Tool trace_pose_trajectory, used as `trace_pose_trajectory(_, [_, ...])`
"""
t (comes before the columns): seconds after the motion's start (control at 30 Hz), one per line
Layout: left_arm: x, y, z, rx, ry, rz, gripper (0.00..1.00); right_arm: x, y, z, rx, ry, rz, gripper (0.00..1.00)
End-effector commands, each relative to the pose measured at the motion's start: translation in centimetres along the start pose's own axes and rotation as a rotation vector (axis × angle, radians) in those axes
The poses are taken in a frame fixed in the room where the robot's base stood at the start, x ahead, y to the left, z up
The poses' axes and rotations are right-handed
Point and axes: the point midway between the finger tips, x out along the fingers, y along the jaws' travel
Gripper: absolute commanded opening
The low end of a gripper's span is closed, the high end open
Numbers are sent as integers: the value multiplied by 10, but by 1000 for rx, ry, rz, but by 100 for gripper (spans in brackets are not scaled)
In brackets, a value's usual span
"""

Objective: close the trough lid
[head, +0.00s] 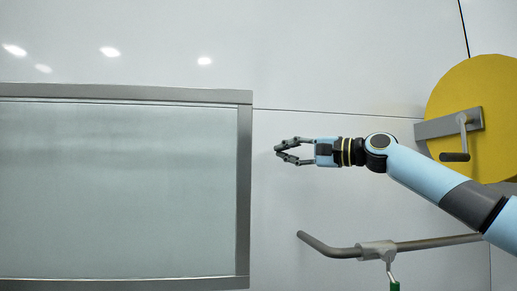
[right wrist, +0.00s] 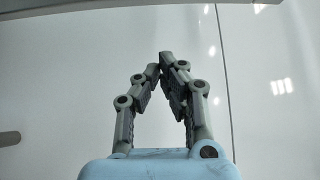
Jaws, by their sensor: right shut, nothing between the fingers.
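A large pale, glassy panel in a grey metal frame (head: 245,190) fills the left of the head view; I cannot tell whether it is the trough lid or another part. My right gripper (head: 279,151) is shut and empty, a little to the right of the frame's right edge in the picture, in front of the pale wall. Its fingertips also meet in the right wrist view (right wrist: 166,62), with nothing between them. My left gripper is not in view.
A yellow disc (head: 470,90) with a grey crank handle (head: 455,157) is at the upper right. A bent grey bar (head: 330,250) on a bracket with a green part lies below my right arm. The pale wall (head: 330,60) above the gripper is bare.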

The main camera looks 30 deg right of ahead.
Motion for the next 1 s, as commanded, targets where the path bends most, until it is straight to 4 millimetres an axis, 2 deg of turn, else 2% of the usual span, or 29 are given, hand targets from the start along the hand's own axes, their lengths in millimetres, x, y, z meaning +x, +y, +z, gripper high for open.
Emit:
trace_pose_trajectory(0.03, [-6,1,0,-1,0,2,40,9,-6,1,6,-2,-7,0])
trace_pose_trajectory(0.43, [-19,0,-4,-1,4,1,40,83,-2,2,4,-4,-2,0])
trace_pose_trajectory(0.5, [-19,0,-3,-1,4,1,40,73,1,10,-6,0,6,0])
trace_pose_trajectory(0.7, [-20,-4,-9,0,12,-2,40,58,1,27,-3,0,5,0])
trace_pose_trajectory(1.0, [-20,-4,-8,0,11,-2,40,55,0,32,-1,0,2,0])
